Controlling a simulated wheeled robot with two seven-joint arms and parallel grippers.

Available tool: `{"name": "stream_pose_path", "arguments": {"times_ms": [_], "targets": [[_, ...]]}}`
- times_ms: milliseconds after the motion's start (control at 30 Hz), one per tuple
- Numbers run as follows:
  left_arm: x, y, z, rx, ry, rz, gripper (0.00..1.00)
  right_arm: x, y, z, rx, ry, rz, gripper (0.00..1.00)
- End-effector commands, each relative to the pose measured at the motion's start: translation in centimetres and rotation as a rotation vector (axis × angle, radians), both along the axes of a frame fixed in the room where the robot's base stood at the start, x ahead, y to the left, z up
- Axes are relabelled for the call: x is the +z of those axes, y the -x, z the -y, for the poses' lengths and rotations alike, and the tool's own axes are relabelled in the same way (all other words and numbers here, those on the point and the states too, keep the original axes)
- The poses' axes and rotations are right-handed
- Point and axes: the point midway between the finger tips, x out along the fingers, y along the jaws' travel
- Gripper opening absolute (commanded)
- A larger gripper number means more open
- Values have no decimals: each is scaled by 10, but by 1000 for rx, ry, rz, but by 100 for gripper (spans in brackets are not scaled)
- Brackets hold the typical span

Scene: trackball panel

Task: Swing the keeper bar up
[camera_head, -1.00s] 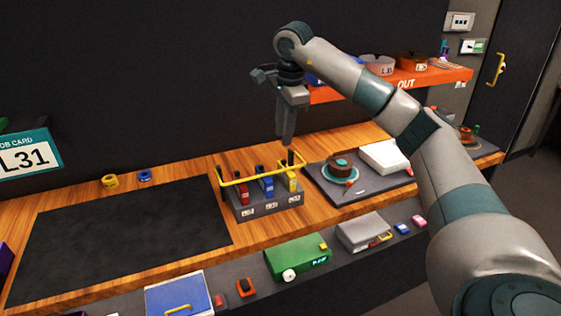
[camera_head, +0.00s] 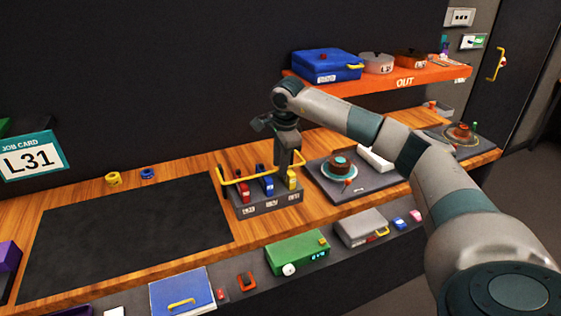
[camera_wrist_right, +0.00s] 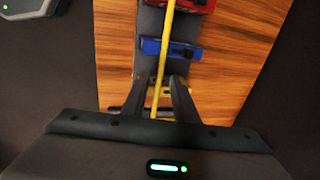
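The yellow keeper bar (camera_head: 236,182) lies across the front of a grey rack (camera_head: 262,207) that holds a red (camera_head: 243,192), a blue (camera_head: 266,184) and a yellow piece (camera_head: 291,179). My right gripper (camera_head: 286,166) points down over the rack's right end and hides part of the bar there. In the right wrist view the bar (camera_wrist_right: 166,50) runs between the two fingers of the right gripper (camera_wrist_right: 164,82), with gaps visible beside it. The fingers are apart and I see no grip on the bar. My left gripper is out of view.
A dark tray with a round brown part (camera_head: 342,167) stands right of the rack. A green box (camera_head: 296,252) and a grey box (camera_head: 361,228) sit in front. A dark mat (camera_head: 130,240) lies to the left. An orange shelf (camera_head: 405,83) is behind my right arm.

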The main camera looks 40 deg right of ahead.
Motion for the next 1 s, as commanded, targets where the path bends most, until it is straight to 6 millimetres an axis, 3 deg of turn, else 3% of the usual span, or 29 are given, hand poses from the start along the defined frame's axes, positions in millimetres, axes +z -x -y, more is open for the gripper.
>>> {"name": "stream_pose_path", "arguments": {"times_ms": [167,267,1000], "targets": [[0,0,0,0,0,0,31,0,0,0,0,0,0,24],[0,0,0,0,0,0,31,0,0,0,0,0,0,0],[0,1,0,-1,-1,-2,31,0,0,0,0,0,0,0]]}}
